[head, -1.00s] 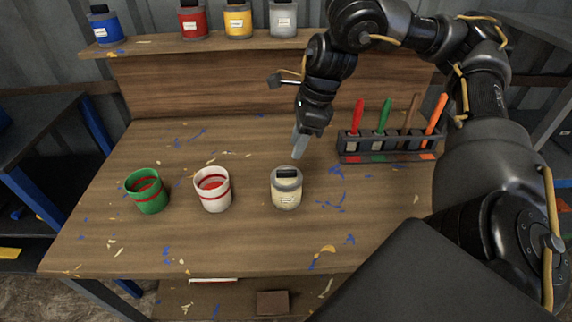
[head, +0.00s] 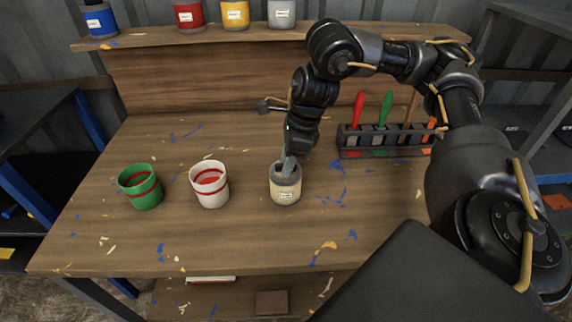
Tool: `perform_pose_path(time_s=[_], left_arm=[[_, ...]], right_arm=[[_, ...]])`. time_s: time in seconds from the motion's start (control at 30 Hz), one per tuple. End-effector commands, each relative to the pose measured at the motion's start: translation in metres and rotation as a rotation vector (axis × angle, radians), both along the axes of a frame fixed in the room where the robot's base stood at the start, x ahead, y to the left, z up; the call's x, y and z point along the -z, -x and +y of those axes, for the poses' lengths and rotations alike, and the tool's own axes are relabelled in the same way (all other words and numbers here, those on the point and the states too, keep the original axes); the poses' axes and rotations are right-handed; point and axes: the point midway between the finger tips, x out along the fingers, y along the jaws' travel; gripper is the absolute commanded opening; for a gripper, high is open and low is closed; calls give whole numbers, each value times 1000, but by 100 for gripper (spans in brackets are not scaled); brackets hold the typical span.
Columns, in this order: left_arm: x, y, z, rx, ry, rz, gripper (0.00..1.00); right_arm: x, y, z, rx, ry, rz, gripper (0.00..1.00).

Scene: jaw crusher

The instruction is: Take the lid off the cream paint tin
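The cream paint tin (head: 285,191) stands upright on the bench, right of the white cup. It has a grey rim and a pale label. My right gripper (head: 288,168) reaches down to the top of the tin, its fingertips at the lid. The fingers and the wrist hide most of the lid and its dark handle. I cannot tell whether the fingers are closed on the handle. My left gripper is not in view.
A white cup with red bands (head: 209,190) and a green cup (head: 142,192) stand to the left. A rack of coloured-handled tools (head: 385,140) stands at the right. Blue, red, yellow and grey tins line the back shelf (head: 330,34). The bench front is clear.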

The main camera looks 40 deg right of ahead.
Motion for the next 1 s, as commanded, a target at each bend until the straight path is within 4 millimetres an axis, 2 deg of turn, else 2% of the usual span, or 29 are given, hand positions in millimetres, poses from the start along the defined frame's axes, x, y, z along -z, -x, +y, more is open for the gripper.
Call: perform_pose_path(time_s=[0.13,0.4,0.77,0.87,1.0], left_arm=[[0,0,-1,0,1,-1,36],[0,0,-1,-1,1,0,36],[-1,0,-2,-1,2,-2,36],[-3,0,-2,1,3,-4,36],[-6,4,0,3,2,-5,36]], right_arm=[[-1,0,0,0,0,0,34],[-1,0,0,0,0,0,0],[-2,0,0,0,0,0,0],[-7,0,0,1,1,-2,0],[-26,-1,0,0,0,-5,0]])
